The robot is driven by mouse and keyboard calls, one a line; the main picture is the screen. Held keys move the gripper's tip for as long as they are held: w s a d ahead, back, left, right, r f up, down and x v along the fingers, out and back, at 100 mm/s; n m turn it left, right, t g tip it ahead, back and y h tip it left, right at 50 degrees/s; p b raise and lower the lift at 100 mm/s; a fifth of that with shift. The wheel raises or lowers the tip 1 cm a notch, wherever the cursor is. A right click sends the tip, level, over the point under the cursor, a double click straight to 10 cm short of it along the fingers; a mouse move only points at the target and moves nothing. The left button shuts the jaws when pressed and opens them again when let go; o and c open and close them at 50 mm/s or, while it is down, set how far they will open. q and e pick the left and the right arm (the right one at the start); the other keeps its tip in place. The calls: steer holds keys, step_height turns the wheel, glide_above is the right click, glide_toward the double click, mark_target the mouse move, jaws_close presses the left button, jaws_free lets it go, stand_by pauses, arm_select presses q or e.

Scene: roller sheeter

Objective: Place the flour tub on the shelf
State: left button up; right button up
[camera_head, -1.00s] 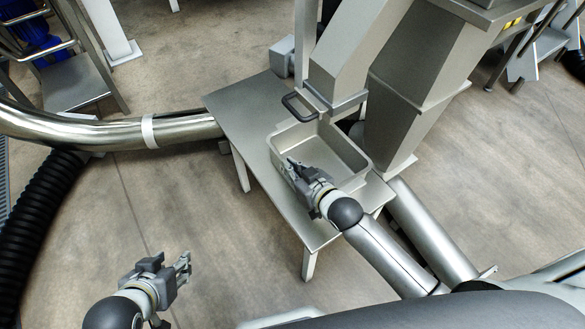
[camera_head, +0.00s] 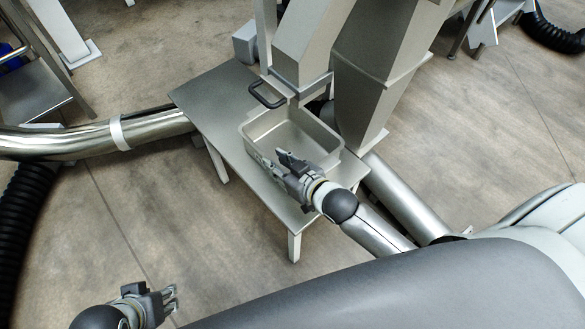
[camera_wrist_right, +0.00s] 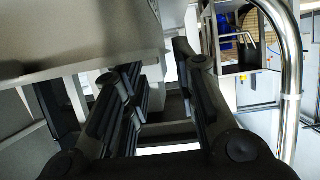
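The flour tub, a shallow rectangular metal pan (camera_head: 322,160), stands on a small metal table (camera_head: 205,90) below a chute. It looks empty. My right gripper (camera_head: 274,160) is at the tub's near side, with its two fingers apart close to the near wall. In the right wrist view the fingers (camera_wrist_right: 162,65) are spread, with a gap between them. I cannot tell whether they touch the tub. My left gripper (camera_head: 172,298) is low at the left, over bare floor, with its fingers apart and empty. I cannot tell which surface is the shelf.
A shiny pipe (camera_head: 70,140) runs in from the left, above a black hose (camera_head: 20,220). Floor in front of the table is clear.

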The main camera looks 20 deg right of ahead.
steer(key=s+d+r+m+g+h, duration=0.1)
steer(key=s+d+g+h, duration=0.1)
steer(key=s, duration=0.9)
steer(key=s+d+r+g+h+p, duration=0.1)
steer(key=s+d+g+h, duration=0.1)
steer(key=s+d+g, duration=0.2)
steer(key=s+g, duration=0.3)
steer(key=s, duration=0.4)
steer(key=shift+s+d+m, duration=0.2)
steer(key=shift+d+m, duration=0.2)
